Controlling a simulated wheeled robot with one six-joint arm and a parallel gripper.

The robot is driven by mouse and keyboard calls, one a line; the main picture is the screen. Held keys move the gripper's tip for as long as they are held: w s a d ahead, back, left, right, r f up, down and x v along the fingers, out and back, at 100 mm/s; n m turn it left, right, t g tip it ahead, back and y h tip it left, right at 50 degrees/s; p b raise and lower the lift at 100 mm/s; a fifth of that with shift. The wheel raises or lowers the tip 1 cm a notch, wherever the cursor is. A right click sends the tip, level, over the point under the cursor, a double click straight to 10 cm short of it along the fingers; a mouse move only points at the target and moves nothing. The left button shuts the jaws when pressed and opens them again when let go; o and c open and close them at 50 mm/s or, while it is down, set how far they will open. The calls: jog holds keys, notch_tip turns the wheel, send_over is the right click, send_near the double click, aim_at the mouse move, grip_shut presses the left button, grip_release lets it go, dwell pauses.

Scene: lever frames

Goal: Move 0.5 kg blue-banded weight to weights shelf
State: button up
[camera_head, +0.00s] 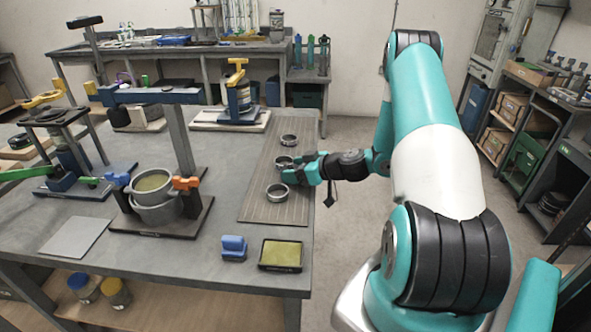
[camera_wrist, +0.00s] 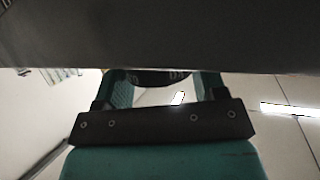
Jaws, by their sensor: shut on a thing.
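Three round grey metal rings stand in a row on a ribbed mat (camera_head: 262,206) at the bench's right side: a far ring (camera_head: 289,139), a middle ring (camera_head: 281,160) and a near ring (camera_head: 277,191). No blue band can be made out on them. My gripper (camera_head: 289,172) reaches in from the right and is shut at the middle ring, whose right side it partly hides. In the wrist view my gripper (camera_wrist: 163,88) has a dark curved thing (camera_wrist: 158,78) with faint lettering between its fingers. Which shelf is the weights shelf cannot be told.
A blue block (camera_head: 234,246) and a yellow-green pad in a dark tray (camera_head: 281,254) lie at the front right. A stand with a pot (camera_head: 155,213) is left of the mat. A blue-topped jar (camera_head: 83,287) sits below the bench. Shelving (camera_head: 520,150) stands across the floor at right.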

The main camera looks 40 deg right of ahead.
jog(key=shift+f, duration=0.15)
jog(key=o, duration=0.8)
jog(key=shift+f, duration=0.1)
jog(key=o, duration=0.4)
jog(key=shift+o, duration=0.2)
jog(key=shift+r, duration=0.2)
